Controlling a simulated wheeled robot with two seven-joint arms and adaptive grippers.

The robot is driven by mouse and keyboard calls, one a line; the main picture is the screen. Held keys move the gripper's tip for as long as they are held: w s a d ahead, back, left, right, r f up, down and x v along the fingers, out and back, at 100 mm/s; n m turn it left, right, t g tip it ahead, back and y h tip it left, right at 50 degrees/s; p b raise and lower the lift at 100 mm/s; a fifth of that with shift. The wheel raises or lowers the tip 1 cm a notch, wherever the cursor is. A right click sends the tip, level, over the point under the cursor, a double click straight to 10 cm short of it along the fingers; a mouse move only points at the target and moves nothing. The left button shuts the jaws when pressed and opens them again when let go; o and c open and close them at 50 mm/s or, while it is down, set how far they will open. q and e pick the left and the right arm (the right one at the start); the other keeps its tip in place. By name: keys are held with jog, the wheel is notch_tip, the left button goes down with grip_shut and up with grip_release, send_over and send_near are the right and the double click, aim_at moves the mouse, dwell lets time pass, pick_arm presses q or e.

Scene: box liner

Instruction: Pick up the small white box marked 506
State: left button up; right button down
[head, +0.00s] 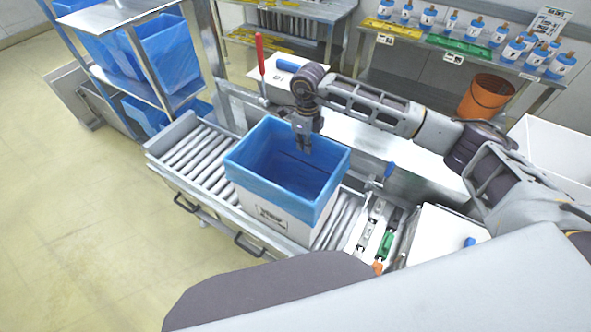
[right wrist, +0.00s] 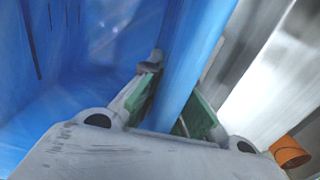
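A white box (head: 258,207) with a dark-printed label on its front stands on the roller conveyor. The print is too small to read as 506. A blue liner (head: 285,165) covers its inside and folds over its rim; it also fills the left of the right wrist view (right wrist: 60,80). The inside looks empty. My right gripper (head: 304,147) points down at the far rim. In the right wrist view its green-padded fingers (right wrist: 176,98) stand apart on either side of the blue-covered wall; firm contact does not show. My left gripper is not in view.
The roller conveyor (head: 185,155) has free rollers left of the box. A tray with several small tools (head: 378,235) lies to its right. A shelf with blue bins (head: 165,50), a bench with bottles (head: 480,55) and an orange bucket (head: 487,97) stand behind.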

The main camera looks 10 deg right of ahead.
jog(key=shift+r, duration=0.15)
jog(key=shift+r+b, duration=1.15)
jog(key=shift+r, duration=3.75)
